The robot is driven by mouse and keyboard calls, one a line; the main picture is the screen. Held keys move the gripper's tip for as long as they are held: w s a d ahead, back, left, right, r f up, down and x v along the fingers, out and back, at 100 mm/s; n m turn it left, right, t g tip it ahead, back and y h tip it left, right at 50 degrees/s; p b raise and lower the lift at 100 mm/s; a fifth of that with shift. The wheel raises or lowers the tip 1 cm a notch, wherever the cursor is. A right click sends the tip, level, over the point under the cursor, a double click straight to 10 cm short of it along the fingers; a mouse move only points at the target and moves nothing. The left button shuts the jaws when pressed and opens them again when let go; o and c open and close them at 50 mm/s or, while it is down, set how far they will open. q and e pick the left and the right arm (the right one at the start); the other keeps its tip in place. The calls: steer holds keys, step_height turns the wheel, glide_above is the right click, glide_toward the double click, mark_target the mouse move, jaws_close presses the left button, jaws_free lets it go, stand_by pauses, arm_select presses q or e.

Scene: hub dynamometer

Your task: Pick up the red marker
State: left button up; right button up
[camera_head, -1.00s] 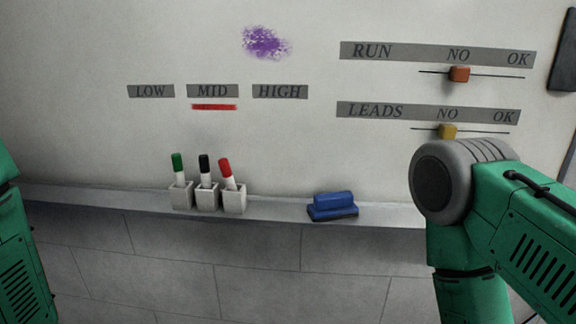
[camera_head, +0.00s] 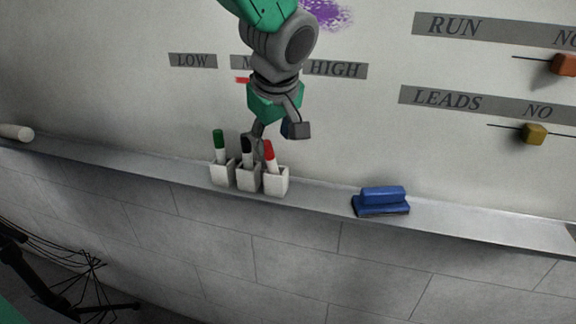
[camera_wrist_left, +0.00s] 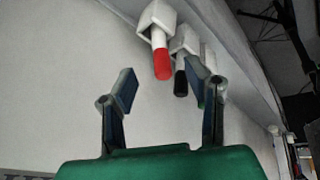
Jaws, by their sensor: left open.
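The red marker (camera_head: 269,152) stands tilted, red cap up, in the rightmost of three white holders (camera_head: 276,184) on the ledge. My left gripper (camera_head: 278,138) comes down from above and is open and empty, its fingers just above the red and black caps. In the left wrist view the red marker (camera_wrist_left: 160,62) lies ahead of the open left gripper (camera_wrist_left: 163,90), roughly between the finger lines and beyond the tips. No contact with it is visible. My right gripper is not in view.
A black marker (camera_head: 246,149) and a green marker (camera_head: 219,144) stand in the neighbouring holders, close on the left. A blue eraser (camera_head: 381,201) lies on the ledge (camera_head: 320,196) to the right, with free ledge between. The whiteboard rises right behind.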

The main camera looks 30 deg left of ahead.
mark_target(271, 153)
arm_select(q)
steer(key=x, duration=0.2)
steer(key=shift+w+f, duration=0.2)
steer(key=shift+f, duration=0.05)
steer(key=shift+w+a+f, duration=0.1)
steer(key=shift+a+f, duration=0.35)
steer(key=shift+f, duration=0.05)
steer(key=x, duration=0.5)
steer(key=shift+w+r+p, duration=0.1)
steer(key=shift+w+p, duration=0.1)
steer(key=shift+p, duration=0.1)
steer(key=shift+s+d+r, duration=0.1)
jaws_close()
